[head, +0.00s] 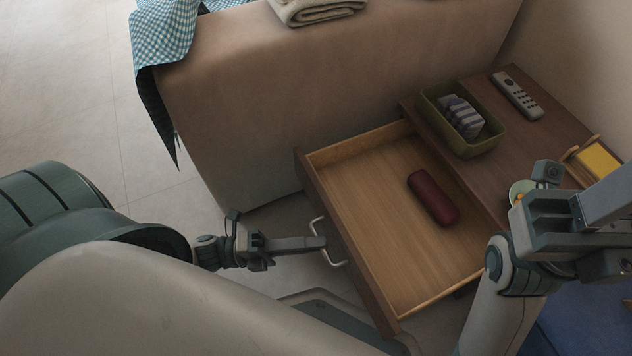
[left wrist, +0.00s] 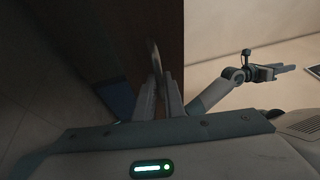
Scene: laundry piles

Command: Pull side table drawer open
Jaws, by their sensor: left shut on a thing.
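The side table's drawer (head: 375,206) is pulled far out, showing its pale wooden inside. A dark red oblong case (head: 433,198) lies in it. My left gripper (head: 318,243) is shut on the drawer's metal bow handle (head: 334,258). In the left wrist view, the handle (left wrist: 153,60) stands between the fingers (left wrist: 158,88) against the brown drawer front (left wrist: 155,27). My right gripper (head: 610,205) is at the right edge of the head view, above the table's near side, with its fingertips unclear. The right gripper also shows small in the left wrist view (left wrist: 285,69).
On the side table (head: 545,135) are a green bin with striped cloth (head: 465,118), a remote (head: 517,95), a yellow-filled holder (head: 596,160) and a partly hidden small bowl (head: 520,190). A sofa arm (head: 300,85) with folded cloth stands beside the drawer. Floor lies open at far left.

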